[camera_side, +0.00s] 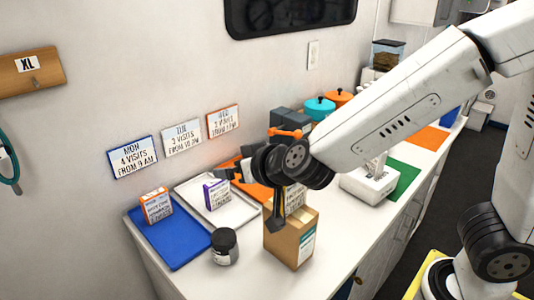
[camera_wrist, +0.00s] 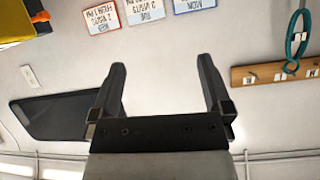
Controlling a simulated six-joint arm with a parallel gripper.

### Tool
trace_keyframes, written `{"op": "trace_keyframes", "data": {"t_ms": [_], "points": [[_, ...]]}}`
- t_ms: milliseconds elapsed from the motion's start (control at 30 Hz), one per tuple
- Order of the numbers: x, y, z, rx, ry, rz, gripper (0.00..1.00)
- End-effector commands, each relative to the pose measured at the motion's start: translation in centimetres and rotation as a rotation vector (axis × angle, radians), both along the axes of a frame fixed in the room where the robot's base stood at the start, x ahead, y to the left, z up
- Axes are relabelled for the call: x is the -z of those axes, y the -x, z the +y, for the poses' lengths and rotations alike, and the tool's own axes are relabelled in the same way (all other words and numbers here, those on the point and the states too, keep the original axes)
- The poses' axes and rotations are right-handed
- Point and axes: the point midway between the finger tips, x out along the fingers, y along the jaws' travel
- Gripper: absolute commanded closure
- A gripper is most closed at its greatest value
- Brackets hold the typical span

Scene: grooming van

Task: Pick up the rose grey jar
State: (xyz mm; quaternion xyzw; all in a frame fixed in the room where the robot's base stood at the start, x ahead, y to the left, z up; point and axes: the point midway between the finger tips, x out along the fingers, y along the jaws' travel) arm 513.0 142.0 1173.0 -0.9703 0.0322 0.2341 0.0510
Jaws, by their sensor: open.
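A small jar (camera_side: 224,246) with a dark lid and a grey body with a label stands upright on the white counter in the side view, just right of the blue tray's front corner. It is the only such jar I can make out, and its rose tint is hard to judge. My gripper (camera_side: 278,215) is above and right of the jar in the side view, in front of the cardboard box, and apart from the jar. In the wrist view my gripper (camera_wrist: 163,75) is open with nothing between its fingers. The jar is not in the wrist view.
A cardboard box (camera_side: 291,245) stands right of the jar. A blue tray (camera_side: 168,250) and a white tray (camera_side: 238,218) hold small cartons. Teal (camera_side: 319,107) and orange pots, a white device (camera_side: 368,187) and mats lie farther back. Wall signs (camera_side: 133,157) hang behind the trays.

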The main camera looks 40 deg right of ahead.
Motion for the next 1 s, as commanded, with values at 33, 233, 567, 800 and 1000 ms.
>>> {"op": "trace_keyframes", "data": {"t_ms": [33,233,567,800,1000], "points": [[-0.1,0.5,0.6,-0.03,0.027,-0.007,0.0],[0.8,1.2,1.7,-0.088,0.094,-0.021,0.0],[5.0,1.2,1.6,-0.088,0.091,-0.019,0.0],[9.7,1.3,1.6,-0.087,0.092,-0.015,0.0],[13.9,1.3,1.6,-0.086,0.089,-0.018,0.0]]}}
